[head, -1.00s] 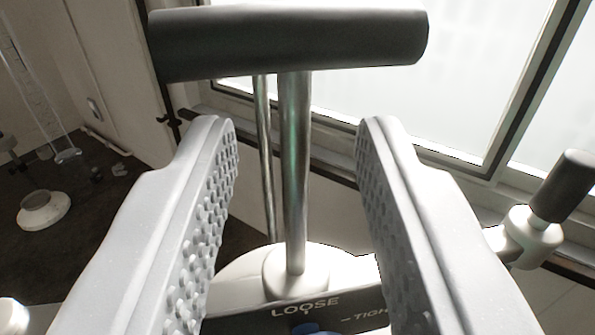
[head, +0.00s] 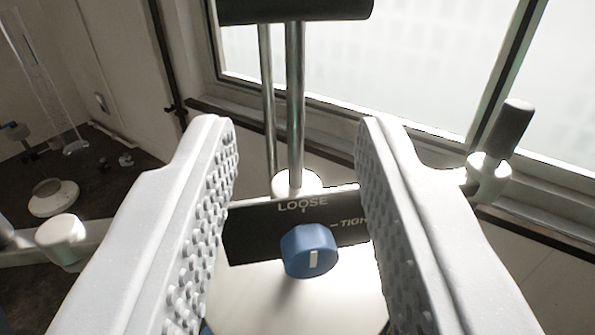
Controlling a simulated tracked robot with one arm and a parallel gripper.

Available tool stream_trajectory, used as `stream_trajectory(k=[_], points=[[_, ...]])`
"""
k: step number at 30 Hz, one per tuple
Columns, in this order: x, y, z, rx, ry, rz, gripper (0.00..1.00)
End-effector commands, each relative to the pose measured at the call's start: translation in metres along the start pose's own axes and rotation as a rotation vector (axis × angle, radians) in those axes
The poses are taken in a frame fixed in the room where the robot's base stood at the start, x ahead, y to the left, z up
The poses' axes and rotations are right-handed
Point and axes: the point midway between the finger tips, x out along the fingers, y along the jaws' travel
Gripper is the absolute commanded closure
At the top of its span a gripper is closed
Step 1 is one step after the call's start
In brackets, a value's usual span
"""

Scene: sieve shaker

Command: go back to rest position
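My gripper (head: 298,122) is open and empty, its two grey studded fingers spread wide. Between the fingers, the sieve shaker shows a blue knob (head: 309,250) with a white mark. The knob stands in front of a black panel (head: 245,240) lettered LOOSE and TIGHT. Behind it rises a metal post (head: 295,100) topped by a dark cylindrical handle (head: 296,8), cut by the top edge of the view. The fingers hide part of the panel's right side and the shaker's sides.
A dark-gripped side handle (head: 508,130) sticks up at the right. A white knob (head: 62,238) is at the left. A white round object (head: 53,197) lies on the dark surface at the far left. A window (head: 400,70) fills the back.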

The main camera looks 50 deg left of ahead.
Motion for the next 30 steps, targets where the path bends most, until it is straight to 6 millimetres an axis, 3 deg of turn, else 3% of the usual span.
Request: stream_trajectory(k=[9,14,23,30], points=[[-0.003,0.002,0.0,0.001,-0.001,0.003,0.67],[-0.033,0.017,-0.002,0.006,-0.021,0.042,0.67],[-0.157,0.063,0.0,0.023,-0.107,0.251,0.67],[-0.266,0.093,0.02,0.048,-0.175,0.503,0.67]])
